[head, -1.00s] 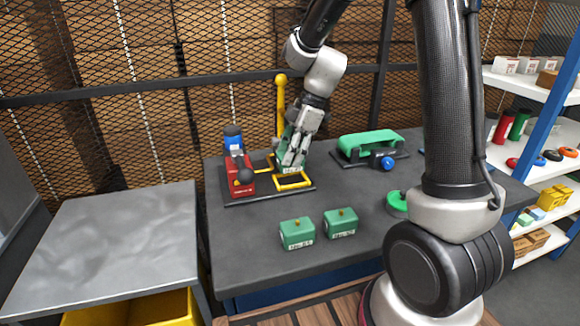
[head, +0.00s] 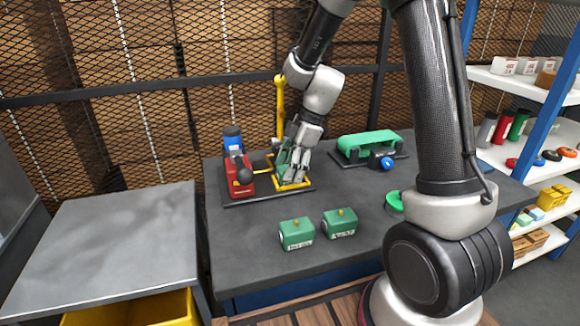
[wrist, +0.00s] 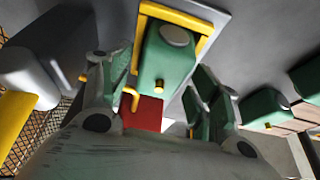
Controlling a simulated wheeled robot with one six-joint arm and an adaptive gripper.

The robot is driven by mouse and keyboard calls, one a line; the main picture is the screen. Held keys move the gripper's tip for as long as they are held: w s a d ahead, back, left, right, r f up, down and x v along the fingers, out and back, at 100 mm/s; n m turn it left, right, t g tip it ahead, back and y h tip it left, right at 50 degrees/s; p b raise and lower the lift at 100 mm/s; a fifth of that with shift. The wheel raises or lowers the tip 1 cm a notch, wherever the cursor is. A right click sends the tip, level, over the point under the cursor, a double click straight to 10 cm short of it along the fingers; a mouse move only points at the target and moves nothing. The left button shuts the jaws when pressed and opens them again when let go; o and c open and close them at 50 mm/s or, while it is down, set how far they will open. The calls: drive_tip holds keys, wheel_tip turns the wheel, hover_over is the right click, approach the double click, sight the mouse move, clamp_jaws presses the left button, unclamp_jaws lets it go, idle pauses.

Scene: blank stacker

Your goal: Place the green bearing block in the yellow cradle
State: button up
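The green bearing block (wrist: 166,58) sits inside the yellow cradle (wrist: 204,48) in the wrist view, with the yellow frame along its far end and side. In the head view the block (head: 282,158) is partly hidden by my gripper (head: 292,172), low over the cradle (head: 296,185). My gripper's fingers (wrist: 160,85) stand on either side of the block, spread, with narrow gaps showing between them and it. The block's underside is hidden, so I cannot tell how fully it is seated.
Two more green blocks (head: 296,234) (head: 340,223) lie in front. A green belt unit (head: 368,144) stands right. The front left tabletop is clear.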

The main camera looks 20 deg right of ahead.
drive_tip(key=v, duration=1.2)
drive_tip(key=s+d+r+m+t+h, duration=0.2)
drive_tip(key=s+d+m, duration=0.3)
drive_tip(key=s+m, duration=0.4)
drive_tip(key=s+d+r+m+t+h, duration=0.2)
drive_tip(key=s+d+r+m, duration=0.2)
drive_tip(key=s+m, duration=0.5)
drive_tip(key=s+d, duration=0.1)
drive_tip(key=s, duration=0.5)
drive_tip(key=shift+d+r, duration=0.2)
drive_tip(key=shift+r, duration=0.05)
